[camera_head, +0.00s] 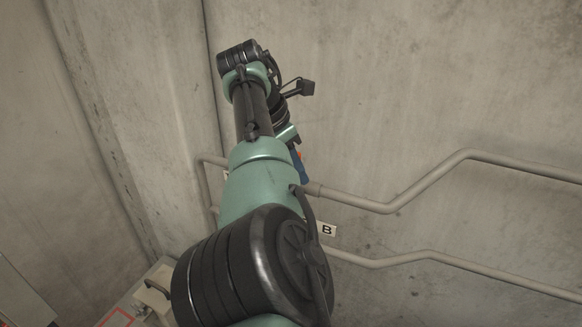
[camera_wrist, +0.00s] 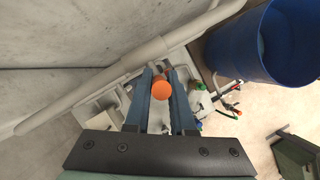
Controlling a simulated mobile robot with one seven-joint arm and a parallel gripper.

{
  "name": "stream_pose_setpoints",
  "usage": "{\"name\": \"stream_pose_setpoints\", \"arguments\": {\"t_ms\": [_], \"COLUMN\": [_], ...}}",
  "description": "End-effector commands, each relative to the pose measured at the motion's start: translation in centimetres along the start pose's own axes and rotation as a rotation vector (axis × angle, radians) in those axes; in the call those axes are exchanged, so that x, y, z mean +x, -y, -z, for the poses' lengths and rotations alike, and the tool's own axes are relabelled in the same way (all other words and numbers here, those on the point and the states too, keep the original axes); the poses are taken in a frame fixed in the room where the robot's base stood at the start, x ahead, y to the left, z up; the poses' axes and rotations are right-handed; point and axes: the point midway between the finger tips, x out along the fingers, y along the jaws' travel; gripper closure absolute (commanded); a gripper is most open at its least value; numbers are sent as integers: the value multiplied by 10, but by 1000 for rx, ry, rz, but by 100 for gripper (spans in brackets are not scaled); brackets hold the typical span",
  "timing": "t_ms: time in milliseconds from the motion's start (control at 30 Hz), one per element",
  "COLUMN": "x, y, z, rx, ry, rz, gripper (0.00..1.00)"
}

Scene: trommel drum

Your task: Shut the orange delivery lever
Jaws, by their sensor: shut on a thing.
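The orange delivery lever shows in the wrist view as a round orange end (camera_wrist: 161,89) between the two blue fingers of my gripper (camera_wrist: 161,75). The fingers are shut on it, one on each side. The rest of the lever is hidden behind its orange end and the fingers. In the head view, my arm covers most of this spot. Only a blue bit of my gripper (camera_head: 303,170) and a small orange patch beside it show there.
Beige pipes (camera_head: 400,203) run along the concrete wall, with a "B" label (camera_head: 327,229) between them. In the wrist view, a thick pipe (camera_wrist: 100,82) passes just beyond the fingers. A blue bin (camera_wrist: 262,42) stands at the upper right.

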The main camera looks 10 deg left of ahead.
Motion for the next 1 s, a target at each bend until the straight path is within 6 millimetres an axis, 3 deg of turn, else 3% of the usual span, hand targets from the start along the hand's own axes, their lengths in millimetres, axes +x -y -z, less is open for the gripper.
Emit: {"name": "stream_pose_setpoints", "arguments": {"t_ms": [300,333,500,833,1000], "x": [1,1,1,-3,-24], "y": [0,0,0,0,-1], "z": [1,1,1,1,2], "rx": [-6,-6,-5,-3,-4], "ry": [2,2,2,2,5], "rz": [5,5,4,1,-3], "gripper": [100,74,48,48,48]}}
